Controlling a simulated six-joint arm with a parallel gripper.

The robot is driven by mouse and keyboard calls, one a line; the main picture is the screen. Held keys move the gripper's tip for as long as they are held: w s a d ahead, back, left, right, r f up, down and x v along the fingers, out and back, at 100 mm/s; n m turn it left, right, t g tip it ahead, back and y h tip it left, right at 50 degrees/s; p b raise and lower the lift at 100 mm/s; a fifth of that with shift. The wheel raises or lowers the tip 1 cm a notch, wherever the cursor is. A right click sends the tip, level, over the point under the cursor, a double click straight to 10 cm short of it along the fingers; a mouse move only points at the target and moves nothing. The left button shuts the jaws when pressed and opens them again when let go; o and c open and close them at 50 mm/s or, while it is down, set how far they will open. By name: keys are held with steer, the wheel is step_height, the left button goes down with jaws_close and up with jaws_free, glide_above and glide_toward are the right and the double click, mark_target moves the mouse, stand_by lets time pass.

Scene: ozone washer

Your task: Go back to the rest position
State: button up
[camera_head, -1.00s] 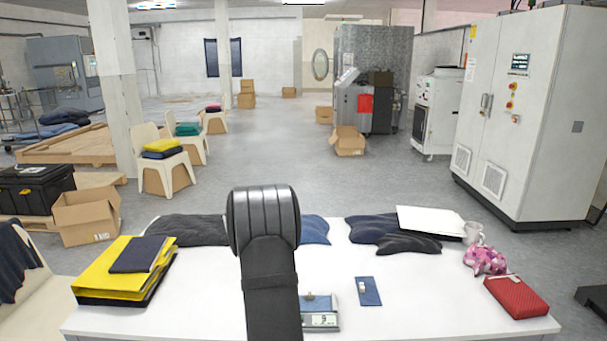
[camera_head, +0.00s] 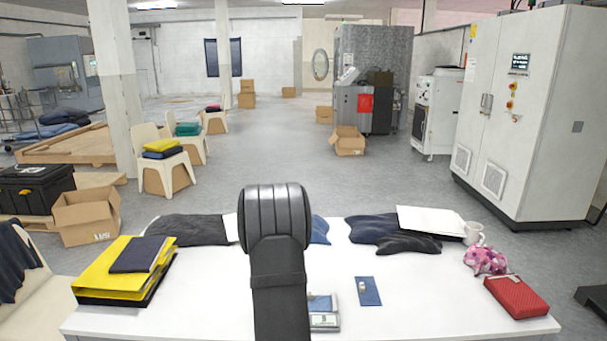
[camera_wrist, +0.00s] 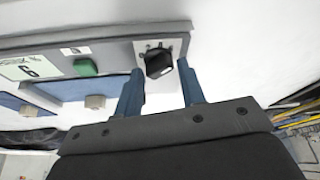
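My gripper (camera_wrist: 160,70) shows in the wrist view with two blue fingers spread apart and nothing between them in its grasp. A black knob (camera_wrist: 158,62) on the grey scale front shows in the gap, with space on both sides; I cannot tell how far it is from the fingertips. The scale (camera_head: 326,322) lies on the white table (camera_head: 400,312), partly hidden behind my arm in the head view. In the wrist view its display (camera_wrist: 28,66) and a green button (camera_wrist: 86,67) are left of the knob. The fingers are hidden in the head view.
A blue pad (camera_head: 371,297) with a small pale piece lies right of the scale. Yellow binders (camera_head: 112,268) are at the table's left. A red case (camera_head: 516,297), a pink patterned item (camera_head: 485,260) and a mug (camera_head: 473,232) are at the right. Dark cloths (camera_head: 385,230) lie along the back.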

steer(key=shift+n, duration=0.3)
steer(key=shift+o, duration=0.2)
steer(key=o, duration=1.1)
steer(key=shift+o, duration=1.3)
steer(key=shift+w+r, duration=0.15)
steer(key=shift+r, duration=0.1)
step_height(320, 180, up, 18)
steer(key=n+g+h, duration=0.1)
steer(key=n+g, duration=0.3)
steer(key=n, duration=1.1)
step_height(320, 180, down, 10)
steer(key=shift+a+r, duration=0.1)
steer(key=shift+r, duration=0.1)
